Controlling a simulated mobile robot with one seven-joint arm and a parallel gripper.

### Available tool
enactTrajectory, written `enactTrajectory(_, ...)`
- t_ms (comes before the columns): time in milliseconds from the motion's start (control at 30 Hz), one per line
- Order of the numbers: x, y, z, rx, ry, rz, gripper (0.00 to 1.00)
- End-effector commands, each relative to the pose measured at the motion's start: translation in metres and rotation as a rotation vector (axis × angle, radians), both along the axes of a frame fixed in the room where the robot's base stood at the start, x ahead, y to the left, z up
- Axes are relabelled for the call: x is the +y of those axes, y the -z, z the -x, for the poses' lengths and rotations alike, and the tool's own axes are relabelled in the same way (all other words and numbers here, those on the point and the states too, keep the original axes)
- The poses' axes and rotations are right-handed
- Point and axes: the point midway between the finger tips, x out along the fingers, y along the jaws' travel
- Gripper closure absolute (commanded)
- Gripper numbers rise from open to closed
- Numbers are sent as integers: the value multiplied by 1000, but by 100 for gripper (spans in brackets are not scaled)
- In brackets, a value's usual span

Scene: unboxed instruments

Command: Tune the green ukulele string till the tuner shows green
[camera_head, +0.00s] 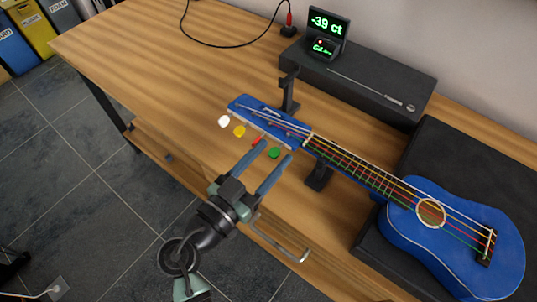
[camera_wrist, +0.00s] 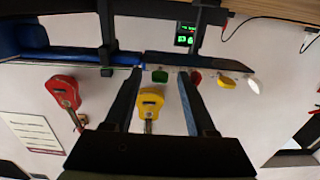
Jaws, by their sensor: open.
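The blue ukulele (camera_head: 452,240) lies with its body at the right and its headstock (camera_head: 268,118) at the left, held up on dark stands. The green peg (camera_head: 274,153) sticks out from the headstock's near side. My gripper (camera_head: 277,151) is open, its two fingers on either side of the green peg. In the wrist view the green peg (camera_wrist: 159,76) shows between the fingertips (camera_wrist: 159,73), with gaps visible. The tuner (camera_head: 325,37) reads "-39 ct" in green digits; its lower line is too small to read. The tuner's screen also shows in the wrist view (camera_wrist: 185,35).
Red (camera_head: 256,142), yellow (camera_head: 239,131) and white (camera_head: 224,121) pegs stand left of the green one, the red close to my left finger. A black case (camera_head: 375,85) lies behind the headstock. A drawer handle (camera_head: 280,243) is below. The wooden tabletop (camera_head: 150,60) is clear at left.

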Motion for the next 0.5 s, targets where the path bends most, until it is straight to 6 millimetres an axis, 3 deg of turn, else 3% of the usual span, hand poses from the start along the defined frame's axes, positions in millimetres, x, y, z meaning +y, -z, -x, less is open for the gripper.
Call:
enactTrajectory(200, 0, 0, 0, 0, 0, 0, 46)
enactTrajectory(500, 0, 0, 0, 1, 0, 0, 100)
